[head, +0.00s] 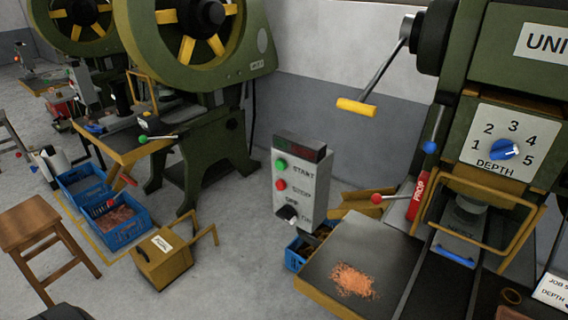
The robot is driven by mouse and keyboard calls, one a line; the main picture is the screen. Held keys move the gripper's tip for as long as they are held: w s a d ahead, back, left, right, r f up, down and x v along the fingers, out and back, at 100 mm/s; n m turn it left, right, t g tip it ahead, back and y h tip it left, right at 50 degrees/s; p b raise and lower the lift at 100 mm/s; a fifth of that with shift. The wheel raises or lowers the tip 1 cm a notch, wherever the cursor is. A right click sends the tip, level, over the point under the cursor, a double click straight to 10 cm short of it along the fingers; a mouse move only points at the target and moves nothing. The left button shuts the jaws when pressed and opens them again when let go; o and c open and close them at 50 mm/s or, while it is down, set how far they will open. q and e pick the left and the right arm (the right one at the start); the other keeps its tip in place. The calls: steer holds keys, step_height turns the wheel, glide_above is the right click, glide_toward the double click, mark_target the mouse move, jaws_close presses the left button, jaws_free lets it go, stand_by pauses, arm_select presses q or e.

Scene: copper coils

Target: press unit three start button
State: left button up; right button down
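A grey control box (301,190) stands at the middle, beside the near right green press (460,90). It has a green button (281,165) labelled START, a red button (280,185) labelled STOP and a black switch (287,213) lower down. A dark display (299,146) with dim red characters is on its top. The press's sign (545,43) is cut off at "UNI", so its number is hidden. Neither gripper can be made out in the head view.
A bench plate (335,262) with copper scraps (353,280) is in front of the box. A yellow handle (356,107) hangs above right. A dial (504,149) reads DEPTH. A yellow case (162,258), blue crates (125,229) and a wooden stool (38,222) stand left; floor between is clear.

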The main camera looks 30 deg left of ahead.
arm_select(q)
steer(key=shift+c, duration=0.2)
jaws_close()
stand_by(1.2)
